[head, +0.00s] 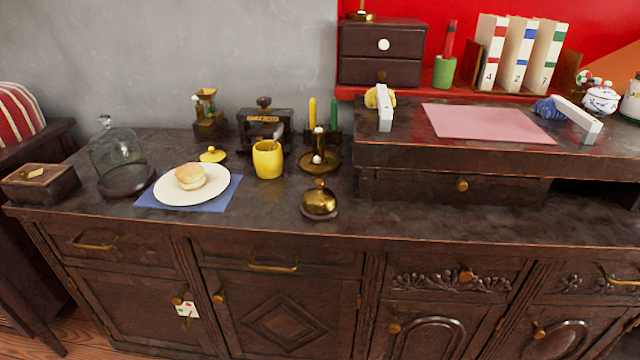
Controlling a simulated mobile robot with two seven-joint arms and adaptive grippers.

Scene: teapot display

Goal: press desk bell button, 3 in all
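The desk bell (319,205) is a shiny brass dome on a dark round base. I cannot tell from this view whether the button is pressed down. Neither of my grippers shows in the head view, and nothing is seen touching the bell.
Behind the bell stand a brass holder (333,165) and a yellow cup (267,160). A white plate (220,195) with a bun and a glass dome (120,160) are to the left. A raised desk section (450,150) stands behind right. Counter right of the bell is clear.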

